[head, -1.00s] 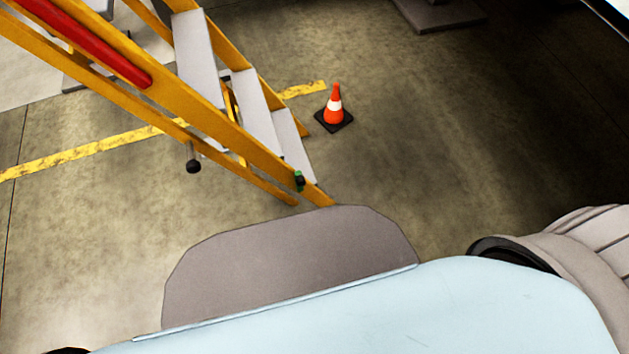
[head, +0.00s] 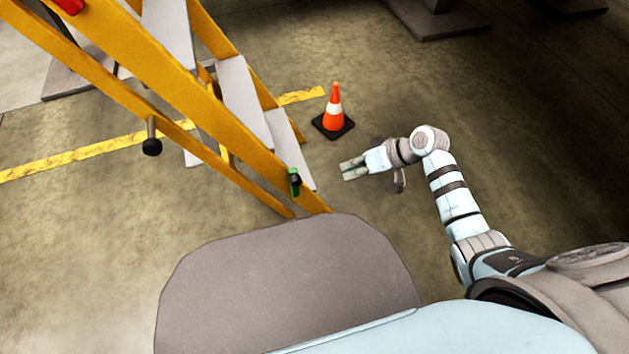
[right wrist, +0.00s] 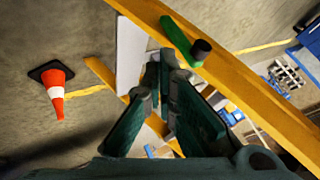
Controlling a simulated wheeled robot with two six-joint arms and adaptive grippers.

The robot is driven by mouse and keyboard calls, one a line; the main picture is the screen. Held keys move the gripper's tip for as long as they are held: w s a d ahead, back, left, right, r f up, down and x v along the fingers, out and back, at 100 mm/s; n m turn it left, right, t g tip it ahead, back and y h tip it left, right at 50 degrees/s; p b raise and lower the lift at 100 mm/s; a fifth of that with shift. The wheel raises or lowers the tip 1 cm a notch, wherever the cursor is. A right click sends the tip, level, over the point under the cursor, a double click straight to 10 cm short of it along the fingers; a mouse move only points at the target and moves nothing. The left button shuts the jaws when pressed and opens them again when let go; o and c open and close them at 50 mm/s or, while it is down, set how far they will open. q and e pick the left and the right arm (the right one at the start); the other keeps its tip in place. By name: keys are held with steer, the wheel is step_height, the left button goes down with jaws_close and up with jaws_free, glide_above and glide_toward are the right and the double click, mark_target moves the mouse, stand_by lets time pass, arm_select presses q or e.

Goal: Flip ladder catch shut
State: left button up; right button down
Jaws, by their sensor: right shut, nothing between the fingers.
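The yellow step ladder (head: 190,85) stands at the left of the head view. A small green catch (head: 295,182) with a dark end sits low on its near rail. In the right wrist view the catch shows as a green bar (right wrist: 178,38) with a black cylinder-like knob (right wrist: 202,48), lying against the yellow rail. My right gripper (head: 345,168) is to the right of the catch, apart from it in the head view. In the right wrist view its fingers (right wrist: 163,72) point toward the rail just below the catch; they are shut and empty. My left gripper is not in view.
An orange and white cone (head: 334,108) stands on the floor beyond my right gripper; it also shows in the right wrist view (right wrist: 57,90). A dark knob on a short rod (head: 152,146) sticks out from the ladder's lower rail. The floor right of the cone is clear.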

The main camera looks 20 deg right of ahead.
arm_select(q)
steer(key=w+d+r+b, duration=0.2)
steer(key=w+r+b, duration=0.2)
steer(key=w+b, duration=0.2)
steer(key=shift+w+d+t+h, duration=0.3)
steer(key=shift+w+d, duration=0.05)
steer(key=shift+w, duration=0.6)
arm_select(e)
steer(key=w+a+f, duration=0.3)
steer(key=a+f, duration=0.3)
steer(key=a, duration=0.2)
steer(key=shift+a+f, duration=0.25)
steer(key=shift+a, duration=0.15)
steer(key=shift+w, duration=0.1)
